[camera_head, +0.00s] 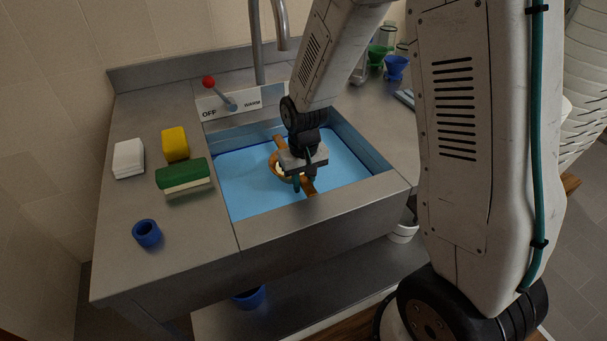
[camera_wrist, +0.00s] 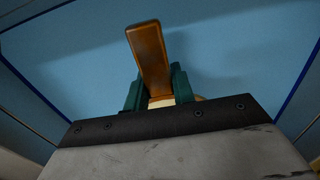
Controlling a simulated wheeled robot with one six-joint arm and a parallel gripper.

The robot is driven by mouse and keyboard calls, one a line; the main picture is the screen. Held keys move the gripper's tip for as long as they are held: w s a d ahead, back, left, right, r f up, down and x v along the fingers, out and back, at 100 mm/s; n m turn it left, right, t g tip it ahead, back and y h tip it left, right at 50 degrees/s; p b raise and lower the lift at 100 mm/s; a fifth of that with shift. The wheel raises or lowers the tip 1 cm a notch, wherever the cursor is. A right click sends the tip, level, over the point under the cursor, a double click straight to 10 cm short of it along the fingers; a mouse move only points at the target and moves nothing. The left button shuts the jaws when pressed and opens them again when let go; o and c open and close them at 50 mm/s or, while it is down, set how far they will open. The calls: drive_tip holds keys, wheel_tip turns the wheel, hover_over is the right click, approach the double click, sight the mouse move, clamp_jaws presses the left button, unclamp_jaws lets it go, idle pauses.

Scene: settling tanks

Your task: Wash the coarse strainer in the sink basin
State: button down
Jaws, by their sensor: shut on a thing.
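The sink basin (camera_head: 240,182) has a light blue bottom and sits in the metal counter. My gripper (camera_head: 297,178) is inside or just over the basin, pointing down. It is shut on the coarse strainer (camera_head: 277,166), which has an orange-brown round rim and bars sticking out on two sides. In the wrist view one brown bar of the strainer (camera_wrist: 149,55) reaches away from between my green fingertips (camera_wrist: 158,92). My gripper hides much of the strainer. I cannot tell whether it touches the basin bottom. The tap lever (camera_head: 220,94) with a red knob stands behind, by OFF and WARM labels.
Left of the basin lie a white block (camera_head: 128,158), a yellow sponge (camera_head: 175,144), a green-and-cream sponge (camera_head: 183,176) and a blue cup (camera_head: 147,233). The faucet (camera_head: 258,45) rises behind. Green (camera_head: 379,55) and blue (camera_head: 396,67) funnels stand back right. The basin's left part is clear.

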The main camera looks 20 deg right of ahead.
drive_tip(key=shift+f, duration=1.9)
drive_tip(key=shift+a, duration=0.15)
drive_tip(key=shift+a, duration=0.6)
drive_tip(key=shift+d, duration=0.8)
